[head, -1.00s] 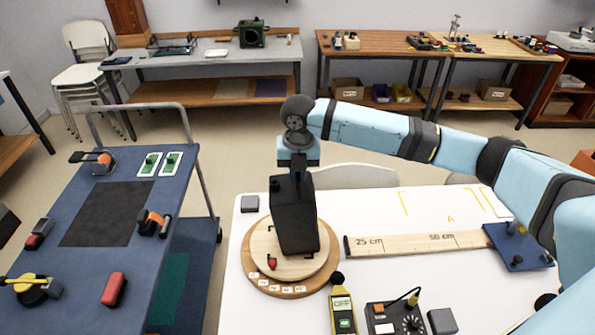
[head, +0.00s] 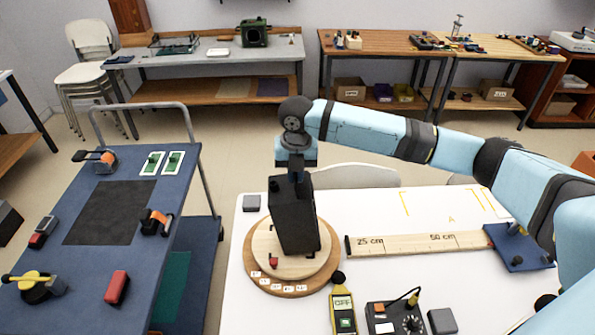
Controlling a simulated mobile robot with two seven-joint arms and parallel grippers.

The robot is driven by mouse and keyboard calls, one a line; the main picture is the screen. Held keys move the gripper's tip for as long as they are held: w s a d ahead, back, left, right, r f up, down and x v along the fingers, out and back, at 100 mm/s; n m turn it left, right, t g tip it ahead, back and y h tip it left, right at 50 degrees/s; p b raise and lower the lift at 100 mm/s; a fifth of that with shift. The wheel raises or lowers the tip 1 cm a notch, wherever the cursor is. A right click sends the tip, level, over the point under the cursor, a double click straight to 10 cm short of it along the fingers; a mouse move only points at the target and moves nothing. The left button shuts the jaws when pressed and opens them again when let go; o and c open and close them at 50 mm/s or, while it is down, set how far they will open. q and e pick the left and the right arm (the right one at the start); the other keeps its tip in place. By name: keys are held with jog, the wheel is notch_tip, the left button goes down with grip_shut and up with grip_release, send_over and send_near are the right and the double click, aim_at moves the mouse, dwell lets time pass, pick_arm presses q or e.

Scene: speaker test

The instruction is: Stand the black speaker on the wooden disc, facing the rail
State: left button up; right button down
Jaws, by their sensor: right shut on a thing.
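The black speaker (head: 296,220) is upright over the round wooden disc (head: 262,243) on the white table. I cannot tell whether its base rests on the disc or hovers just above it. My right gripper (head: 296,180) comes down from above and is shut on the speaker's top. Which way the speaker's front faces is not clear. The wooden rail (head: 415,242), marked 25 cm and 50 cm, lies to the right of the disc and ends at a blue block base (head: 518,247). My left gripper is not in view.
A yellow meter (head: 343,312), a black control box (head: 393,318) and a grey block (head: 441,321) stand at the table's front. A small grey block (head: 251,203) lies behind the disc. A blue cart (head: 75,268) with clamps stands on the left.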

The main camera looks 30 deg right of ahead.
jog(key=shift+w+a+f+p, duration=0.15)
jog(key=shift+a+p, duration=0.2)
jog(key=shift+a, duration=0.25)
jog(key=shift+w+a+f+p, duration=0.15)
jog(key=shift+a+p, duration=0.2)
jog(key=shift+a, duration=0.2)
dwell(0.9)
jog(key=c, duration=1.3)
grip_release()
jog(key=shift+c, duration=0.2)
jog(key=shift+o, duration=1.2)
jog(key=shift+w+d, duration=0.1)
jog(key=shift+w, duration=0.05)
